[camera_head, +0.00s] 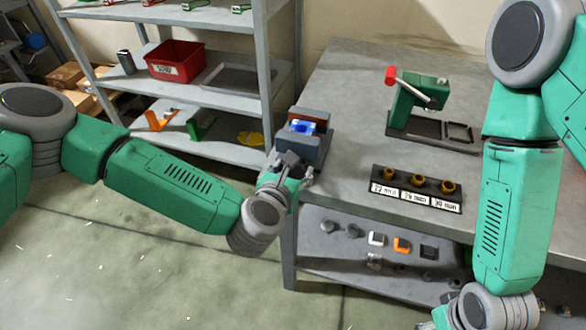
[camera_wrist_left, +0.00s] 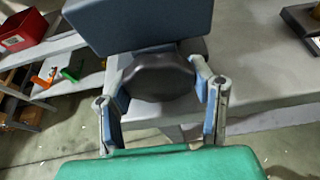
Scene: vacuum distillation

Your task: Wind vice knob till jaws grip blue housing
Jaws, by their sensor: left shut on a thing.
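The vice (camera_head: 318,132) stands at the left edge of the grey workbench. The blue housing (camera_head: 303,127) sits between its jaws in the head view; whether both jaws touch it I cannot tell. The dark round vice knob (camera_wrist_left: 160,77) faces me in the left wrist view, below the blue-grey vice body (camera_wrist_left: 140,22). My left gripper (camera_wrist_left: 160,97) is shut on the knob, with one finger on each side of it. It shows in the head view at the front of the vice (camera_head: 285,172). My right arm hangs at the right; its gripper is mostly cut off at the bottom edge.
A green press with a red-tipped lever (camera_head: 425,92) stands behind on the bench. A black rack with several brass parts (camera_head: 417,189) lies right of the vice. Small parts lie on the lower shelf (camera_head: 350,258). A shelf unit with a red bin (camera_head: 175,61) stands left.

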